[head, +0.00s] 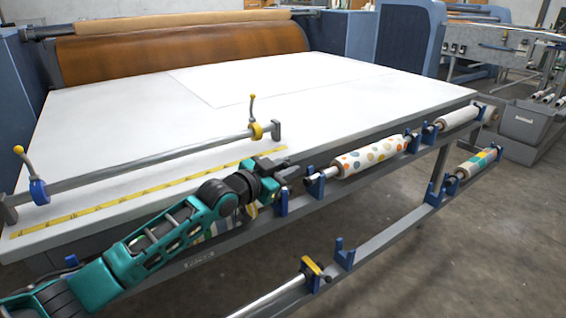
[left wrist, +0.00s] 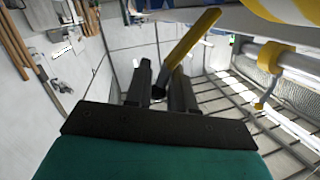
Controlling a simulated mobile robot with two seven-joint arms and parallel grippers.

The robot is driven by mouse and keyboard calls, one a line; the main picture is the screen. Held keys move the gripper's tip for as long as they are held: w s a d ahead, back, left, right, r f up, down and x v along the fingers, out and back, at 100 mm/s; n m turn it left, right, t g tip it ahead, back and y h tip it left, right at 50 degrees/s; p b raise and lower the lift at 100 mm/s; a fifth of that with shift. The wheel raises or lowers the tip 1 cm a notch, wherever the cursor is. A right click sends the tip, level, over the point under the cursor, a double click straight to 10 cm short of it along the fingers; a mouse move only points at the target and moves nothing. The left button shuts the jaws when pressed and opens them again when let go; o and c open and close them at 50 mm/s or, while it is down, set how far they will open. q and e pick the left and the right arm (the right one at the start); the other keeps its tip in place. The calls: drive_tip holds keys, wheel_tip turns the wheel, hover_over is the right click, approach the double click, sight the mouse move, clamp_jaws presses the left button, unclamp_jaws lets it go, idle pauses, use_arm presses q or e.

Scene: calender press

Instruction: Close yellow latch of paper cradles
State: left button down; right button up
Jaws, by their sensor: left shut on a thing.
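My left gripper (head: 288,169) is at the front edge of the white table, beside a blue paper cradle (head: 283,202). In the left wrist view, the left gripper (left wrist: 162,82) is shut on a yellow latch (left wrist: 192,38), whose lever slants up and right from between the fingers. In the head view, a bit of yellow (head: 252,210) shows below my arm; I cannot tell if it is the same latch. A second yellow latch (head: 313,265) sits on a lower-rail cradle holding a bare metal bar. A striped roll (left wrist: 290,12) is above right of the fingers. The right gripper is out of view.
The white table (head: 130,125) carries a metal bar (head: 145,165) with upright yellow-knobbed levers. A dotted roll (head: 370,157) and a white roll (head: 458,117) lie on the upper rail, a multicoloured roll (head: 480,162) on the lower. The floor in front is clear.

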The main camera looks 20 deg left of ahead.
use_arm(q)
drive_tip(key=shift+s+d+f+m, duration=0.35)
drive_tip(key=shift+f+m, duration=0.1)
drive_tip(key=shift+f, duration=0.4)
drive_tip(key=shift+s+d+f+m, duration=0.3)
drive_tip(key=shift+d+f+m, duration=0.1)
drive_tip(key=shift+f, duration=0.4)
drive_tip(key=shift+s+d+f+m, duration=0.35)
drive_tip(key=shift+f+m, duration=0.1)
drive_tip(key=shift+f, duration=0.75)
drive_tip(key=c, duration=1.1)
unclamp_jaws()
drive_tip(key=shift+w+f+t, duration=0.1)
drive_tip(key=shift+w+t, duration=0.05)
drive_tip(key=shift+t, duration=0.15)
